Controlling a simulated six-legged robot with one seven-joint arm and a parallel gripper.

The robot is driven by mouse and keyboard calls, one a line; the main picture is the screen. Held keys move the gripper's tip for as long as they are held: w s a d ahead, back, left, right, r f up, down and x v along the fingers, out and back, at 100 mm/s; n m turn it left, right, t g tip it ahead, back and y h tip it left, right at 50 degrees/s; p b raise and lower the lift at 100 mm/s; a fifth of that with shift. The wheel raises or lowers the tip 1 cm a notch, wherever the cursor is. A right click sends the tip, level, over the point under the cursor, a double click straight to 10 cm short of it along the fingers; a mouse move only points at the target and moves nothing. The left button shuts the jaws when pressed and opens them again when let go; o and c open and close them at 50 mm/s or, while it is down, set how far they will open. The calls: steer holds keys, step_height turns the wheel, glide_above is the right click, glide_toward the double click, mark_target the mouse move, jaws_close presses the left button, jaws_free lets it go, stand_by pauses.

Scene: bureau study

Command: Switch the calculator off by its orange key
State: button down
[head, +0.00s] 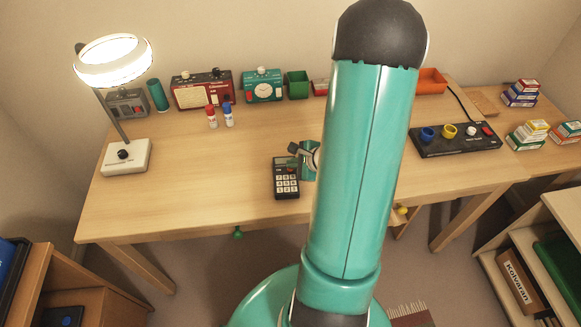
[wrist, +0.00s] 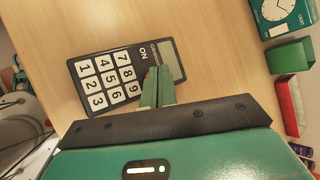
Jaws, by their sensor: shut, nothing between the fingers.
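The calculator (head: 286,185) lies on the wooden desk near its front edge. It is dark with white number keys. In the wrist view the calculator (wrist: 97,86) lies at a slant, its grey-green display (wrist: 168,57) at the right end. No digits can be made out on it. An "ON" label shows beside the display. A small reddish-orange patch, probably the orange key, shows at my fingertips, mostly hidden by them. My gripper (wrist: 158,76) is shut and empty, its green fingers over the calculator's display end. I cannot tell whether they touch it.
A lamp (head: 127,157) stands at the left. A red radio (head: 202,90), a teal clock (head: 262,86) and a green bin (head: 298,84) line the back. Two small bottles stand before the radio. A black control panel (head: 455,140) lies at the right. The desk left of the calculator is clear.

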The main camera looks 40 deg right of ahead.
steer(key=shift+r, duration=0.4)
step_height(320, 180, up, 6)
stand_by(0.6)
stand_by(2.3)
